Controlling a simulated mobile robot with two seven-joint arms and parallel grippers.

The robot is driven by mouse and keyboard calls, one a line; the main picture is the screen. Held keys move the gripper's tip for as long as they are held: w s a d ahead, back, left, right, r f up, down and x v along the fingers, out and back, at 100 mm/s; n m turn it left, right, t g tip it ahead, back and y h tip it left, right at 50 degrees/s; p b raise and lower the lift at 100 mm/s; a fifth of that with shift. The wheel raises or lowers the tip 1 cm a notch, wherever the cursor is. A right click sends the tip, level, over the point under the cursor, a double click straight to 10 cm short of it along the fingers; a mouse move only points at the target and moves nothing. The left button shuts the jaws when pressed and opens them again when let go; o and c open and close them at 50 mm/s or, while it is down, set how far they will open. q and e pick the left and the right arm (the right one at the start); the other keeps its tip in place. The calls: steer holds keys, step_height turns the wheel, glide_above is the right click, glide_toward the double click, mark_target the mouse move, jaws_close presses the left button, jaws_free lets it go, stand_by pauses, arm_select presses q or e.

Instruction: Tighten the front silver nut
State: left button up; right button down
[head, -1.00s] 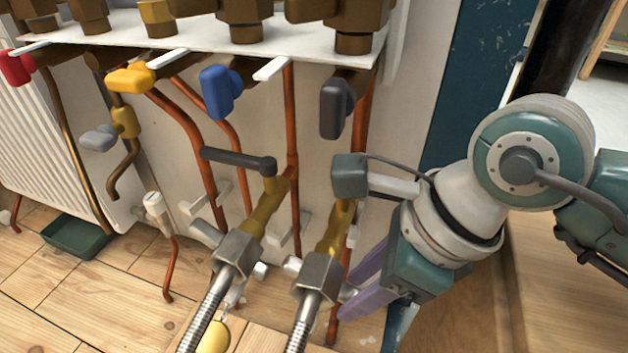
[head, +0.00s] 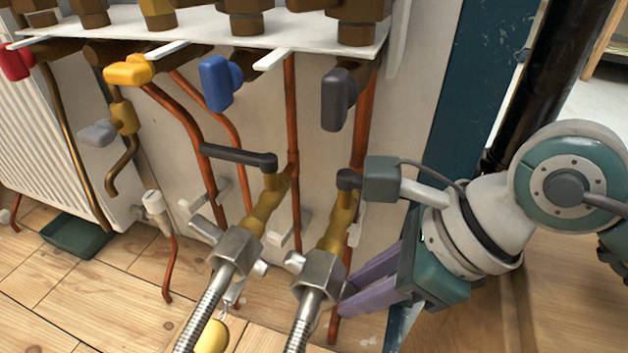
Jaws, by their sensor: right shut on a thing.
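Two silver hex nuts join braided hoses to brass valves in the head view. The right-hand nut (head: 321,271) is the one at my right gripper (head: 345,295). Its purple fingers come in from the right and are shut on this nut; the fingertips are partly hidden behind it. The other silver nut (head: 236,247) stands apart to the left, untouched. The brass valve (head: 338,230) above the gripped nut has a dark handle (head: 347,180), partly hidden by my wrist. My left gripper is out of view.
Copper pipes (head: 292,150) run close behind the valves. The blue (head: 216,84) and grey (head: 336,100) handles hang above under a white shelf (head: 200,42). A dark lever (head: 238,157) sits on the left valve. A green tray (head: 75,238) lies on the wooden floor.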

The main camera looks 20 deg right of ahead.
steer(key=c, duration=0.7)
jaws_free()
steer(key=p+v, duration=0.5)
steer(key=v, duration=0.2)
steer(key=shift+d+r, duration=0.1)
steer(key=shift+r, duration=0.15)
